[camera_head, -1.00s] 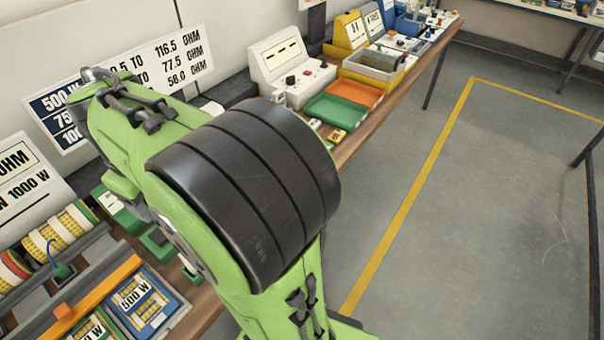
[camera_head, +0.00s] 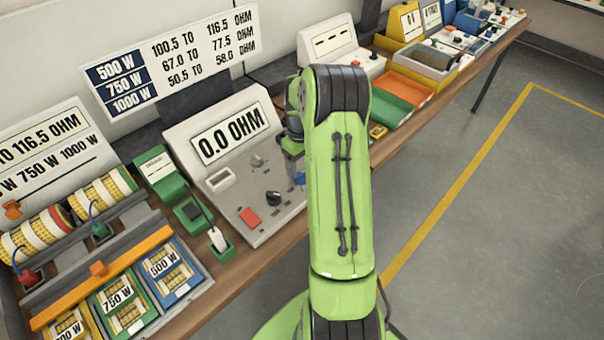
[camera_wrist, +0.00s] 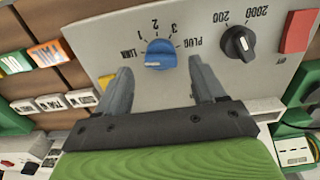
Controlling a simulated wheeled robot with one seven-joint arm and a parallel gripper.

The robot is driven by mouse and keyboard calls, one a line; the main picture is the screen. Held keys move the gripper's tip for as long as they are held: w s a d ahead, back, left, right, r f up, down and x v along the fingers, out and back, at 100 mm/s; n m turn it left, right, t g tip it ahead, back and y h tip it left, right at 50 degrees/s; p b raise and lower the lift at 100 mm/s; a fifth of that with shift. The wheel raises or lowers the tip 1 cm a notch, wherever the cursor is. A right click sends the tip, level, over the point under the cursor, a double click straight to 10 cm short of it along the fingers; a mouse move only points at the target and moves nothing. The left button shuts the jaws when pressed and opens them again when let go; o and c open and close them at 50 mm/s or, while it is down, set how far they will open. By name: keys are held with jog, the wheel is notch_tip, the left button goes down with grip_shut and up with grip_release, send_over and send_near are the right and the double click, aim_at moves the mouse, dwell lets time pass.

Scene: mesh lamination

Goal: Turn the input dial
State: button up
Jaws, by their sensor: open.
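The blue input dial (camera_wrist: 161,52) is on the grey panel of the meter (camera_head: 240,178), whose display reads 0.0 OHM. In the wrist view the dial has the labels LINK, 1, 2, 3 and PLUG around it. A pale mark shows at its lower left, on the LINK side. My gripper (camera_wrist: 161,66) is open, one finger on each side of the dial, with gaps and no visible contact. The dial (camera_head: 299,178) also shows partly in the head view, beside my arm. There my gripper is mostly hidden behind my green arm.
A black range dial (camera_wrist: 238,42) and a red button (camera_wrist: 298,31) sit close to the right finger in the wrist view. A probe in a green holder (camera_head: 219,240) stands left of the meter. Green and orange trays (camera_head: 404,88) lie to the right. The floor at right is clear.

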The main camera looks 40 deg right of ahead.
aim_at(301, 172)
notch_tip(301, 172, down, 4)
jog(key=shift+f, duration=0.1)
jog(key=c, duration=1)
